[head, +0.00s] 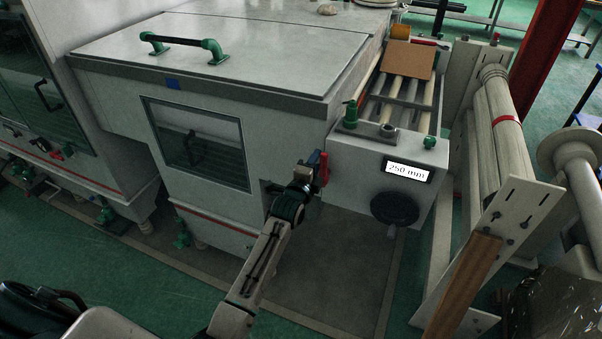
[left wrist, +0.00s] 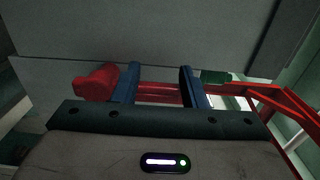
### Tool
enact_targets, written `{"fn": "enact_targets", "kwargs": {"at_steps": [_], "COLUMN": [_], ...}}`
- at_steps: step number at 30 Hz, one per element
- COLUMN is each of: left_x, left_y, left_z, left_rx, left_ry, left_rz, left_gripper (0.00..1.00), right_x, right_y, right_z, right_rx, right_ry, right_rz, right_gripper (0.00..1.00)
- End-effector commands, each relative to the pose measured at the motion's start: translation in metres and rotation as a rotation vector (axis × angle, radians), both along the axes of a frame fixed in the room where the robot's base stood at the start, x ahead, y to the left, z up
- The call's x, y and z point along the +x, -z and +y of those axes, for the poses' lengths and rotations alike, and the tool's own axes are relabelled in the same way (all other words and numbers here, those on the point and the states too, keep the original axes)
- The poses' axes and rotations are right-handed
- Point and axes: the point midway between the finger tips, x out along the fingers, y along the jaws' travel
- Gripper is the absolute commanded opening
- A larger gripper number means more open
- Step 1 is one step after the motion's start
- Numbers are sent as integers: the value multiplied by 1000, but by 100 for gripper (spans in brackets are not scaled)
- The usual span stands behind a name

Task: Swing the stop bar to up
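A red handle (head: 323,168) stands at the corner where the grey hooded machine meets the roller conveyor. My left gripper (head: 306,172) is right beside it, its fingers small and partly merged with it in the head view. In the left wrist view my two blue fingers (left wrist: 160,88) are apart, and a red bar (left wrist: 158,93) runs across the gap between them. A red rounded end (left wrist: 94,84) shows left of the left finger. I cannot tell whether the fingers touch the bar. A grey crossbar (head: 398,102) lies over the rollers. My right gripper is not in view.
The roller conveyor (head: 434,112) carries a brown board (head: 407,58). Its end has a "250 mm" display (head: 407,170) and a black handwheel (head: 394,208). The hooded machine (head: 250,75) stands left, and large rolls (head: 500,120) stand right. The floor in front is clear.

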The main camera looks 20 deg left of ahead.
Motion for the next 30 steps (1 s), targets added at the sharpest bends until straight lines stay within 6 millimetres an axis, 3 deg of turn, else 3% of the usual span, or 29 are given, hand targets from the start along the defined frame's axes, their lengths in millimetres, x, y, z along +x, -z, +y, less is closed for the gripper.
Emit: {"fn": "enact_targets", "kwargs": {"at_steps": [18,30], "left_x": [-61,-67], "left_y": [0,2], "left_z": [0,0], "left_rx": [1,2], "left_ry": [0,0], "left_rz": [3,0], "left_gripper": [41,41], "right_x": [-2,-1], "right_y": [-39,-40], "right_z": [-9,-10], "right_rx": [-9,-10], "right_ry": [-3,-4], "right_rz": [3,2], "right_gripper": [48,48]}}
